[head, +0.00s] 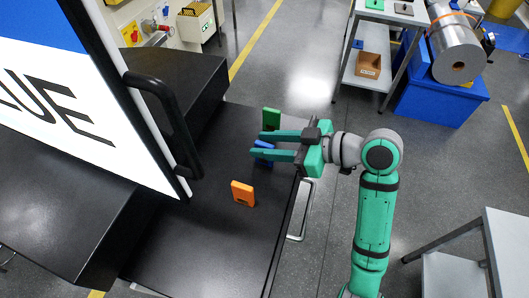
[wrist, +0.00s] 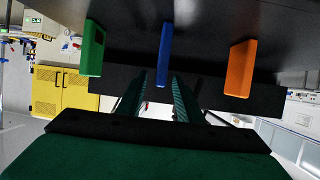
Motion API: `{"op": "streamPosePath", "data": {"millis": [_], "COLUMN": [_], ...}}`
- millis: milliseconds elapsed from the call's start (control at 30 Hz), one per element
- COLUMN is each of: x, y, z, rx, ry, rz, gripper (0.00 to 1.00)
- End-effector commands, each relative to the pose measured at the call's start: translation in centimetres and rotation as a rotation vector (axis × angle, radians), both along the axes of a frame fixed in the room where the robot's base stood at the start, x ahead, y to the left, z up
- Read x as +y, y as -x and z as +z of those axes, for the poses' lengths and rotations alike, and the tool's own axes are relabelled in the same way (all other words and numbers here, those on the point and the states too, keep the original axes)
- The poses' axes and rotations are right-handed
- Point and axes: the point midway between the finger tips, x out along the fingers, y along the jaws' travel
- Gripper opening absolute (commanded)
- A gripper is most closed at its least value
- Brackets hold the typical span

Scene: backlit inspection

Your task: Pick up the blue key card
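The blue key card (head: 264,146) stands on edge on the black surface, partly hidden by my gripper in the head view. It also shows in the wrist view (wrist: 164,52), straight ahead and in line with the gap between my fingers. My gripper (head: 253,145) is open, with its two green fingers on either side of the blue card near their tips. In the wrist view the fingers (wrist: 160,78) stand apart, and I see no clear contact with the card.
A green card (head: 271,119) stands beyond the blue one and an orange card (head: 243,193) nearer. A big bright panel (head: 75,105) with a black handle (head: 160,110) rises at left. The black surface (head: 215,245) is clear in front of the orange card.

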Motion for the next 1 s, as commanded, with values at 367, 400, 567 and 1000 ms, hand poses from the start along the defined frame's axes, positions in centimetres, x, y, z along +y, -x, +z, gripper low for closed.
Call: {"op": "streamPosePath", "data": {"millis": [367, 400, 567, 1000], "x": [0.71, 0.72, 0.73, 0.78], "y": [-0.24, -0.24, -0.24, -0.27], "z": [-0.28, -0.27, -0.27, 0.59], "rx": [0.000, 0.000, 0.000, -0.003], "ry": [0.000, 0.000, 0.000, 0.001], "rz": [0.002, 0.002, 0.002, 0.003], "gripper": [0.23, 0.14, 0.00, 0.00]}}
